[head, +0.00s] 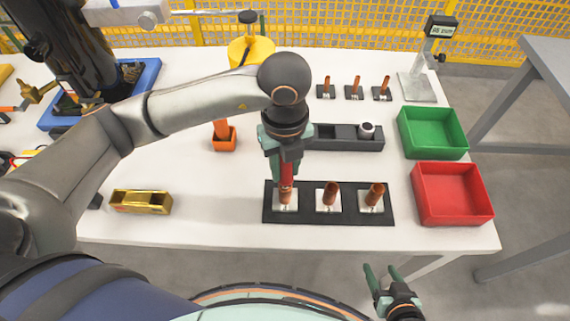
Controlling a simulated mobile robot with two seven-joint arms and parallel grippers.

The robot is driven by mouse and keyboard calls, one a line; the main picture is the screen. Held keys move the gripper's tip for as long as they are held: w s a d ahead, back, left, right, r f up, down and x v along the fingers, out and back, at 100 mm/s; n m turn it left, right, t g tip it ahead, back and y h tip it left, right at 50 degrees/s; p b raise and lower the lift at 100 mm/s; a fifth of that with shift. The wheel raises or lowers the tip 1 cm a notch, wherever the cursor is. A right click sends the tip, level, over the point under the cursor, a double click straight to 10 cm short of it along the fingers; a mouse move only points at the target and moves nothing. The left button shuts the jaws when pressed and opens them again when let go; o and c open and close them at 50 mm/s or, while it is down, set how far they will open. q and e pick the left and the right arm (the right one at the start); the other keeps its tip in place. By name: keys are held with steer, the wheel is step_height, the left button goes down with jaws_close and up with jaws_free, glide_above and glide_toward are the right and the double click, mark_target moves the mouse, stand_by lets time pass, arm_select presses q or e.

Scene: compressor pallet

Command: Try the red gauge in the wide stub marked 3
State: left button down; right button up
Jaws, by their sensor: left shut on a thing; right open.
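A black plate (350,215) at the table's front holds three copper-coloured wide stubs: a left stub (286,199), a middle stub (330,194) and a right stub (375,194). Their number marks are too small to read. My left gripper (284,158) points down over the left stub and is shut on the red gauge (287,178). The gauge is upright and its lower end meets the top of the left stub; I cannot tell whether it is inside. My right gripper (382,275) is open and empty, in front of the table's front edge.
Three thin stubs (355,88) stand at the back. A dark tray (345,138) holds a round light piece (366,129). A green bin (433,132) and a red bin (452,194) stand at the right. A brass block (141,202) and an orange holder (224,139) lie left.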

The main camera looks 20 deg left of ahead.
steer(key=shift+r, duration=0.1)
stand_by(0.3)
arm_select(q)
steer(key=shift+r+p, duration=1.1)
steer(key=shift+r, duration=0.45)
arm_select(e)
step_height(320, 180, up, 2)
arm_select(q)
steer(key=shift+f+b, duration=0.6)
steer(key=shift+f, duration=0.05)
steer(key=shift+f+b, duration=0.35)
steer(key=shift+f, duration=0.05)
arm_select(e)
steer(key=shift+w+a+f, duration=0.15)
steer(key=shift+a+f, duration=0.2)
steer(key=shift+f, duration=0.2)
steer(key=shift+d+f, duration=0.1)
steer(key=shift+f, duration=0.25)
arm_select(q)
steer(key=shift+f+b, duration=0.55)
steer(key=shift+b, duration=0.2)
arm_select(e)
steer(key=shift+f, duration=0.5)
